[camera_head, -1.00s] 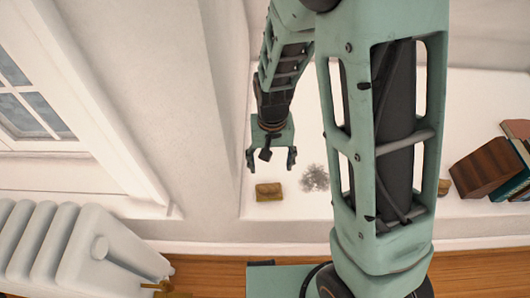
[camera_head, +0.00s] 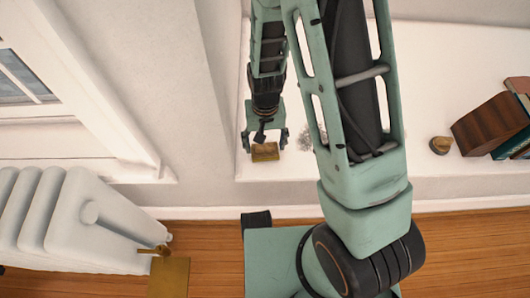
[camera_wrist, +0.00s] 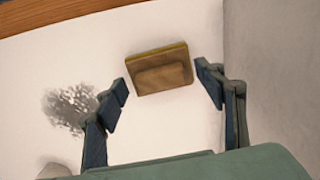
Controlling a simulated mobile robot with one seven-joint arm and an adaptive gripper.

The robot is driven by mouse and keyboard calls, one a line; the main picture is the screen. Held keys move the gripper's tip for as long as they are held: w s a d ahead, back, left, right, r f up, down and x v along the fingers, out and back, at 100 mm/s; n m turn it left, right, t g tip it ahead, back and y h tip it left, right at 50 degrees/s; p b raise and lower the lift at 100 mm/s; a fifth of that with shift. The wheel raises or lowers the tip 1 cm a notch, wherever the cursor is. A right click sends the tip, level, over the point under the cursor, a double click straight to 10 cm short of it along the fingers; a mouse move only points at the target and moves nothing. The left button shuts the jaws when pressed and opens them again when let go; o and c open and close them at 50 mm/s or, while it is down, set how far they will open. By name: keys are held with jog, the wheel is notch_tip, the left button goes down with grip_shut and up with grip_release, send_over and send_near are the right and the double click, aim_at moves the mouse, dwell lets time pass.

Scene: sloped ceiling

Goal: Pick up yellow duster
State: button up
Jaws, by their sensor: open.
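The yellow duster (camera_head: 265,152) is a small yellow-brown block with a darker brown top. It lies on the white ledge (camera_head: 400,120), near the ledge's left front corner. In the wrist view the duster (camera_wrist: 159,70) lies just beyond and between the two fingertips. My gripper (camera_head: 264,141) is open and empty, with a finger to each side of the duster's far edge in the head view. In the wrist view my gripper (camera_wrist: 162,82) shows both dark fingers spread apart. I cannot tell the exact height of the fingers above the ledge.
A grey smudge (camera_wrist: 70,107) marks the ledge beside the duster. A wall (camera_wrist: 275,70) rises close to the right finger in the wrist view. In the head view, a small round brown object (camera_head: 441,145) and leaning books (camera_head: 492,125) stand right; a white radiator (camera_head: 65,220) stands left.

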jog(key=shift+f, duration=0.6)
jog(key=shift+r, duration=0.1)
jog(key=shift+c, duration=0.7)
jog(key=c, duration=1.1)
jog(key=shift+r, duration=0.1)
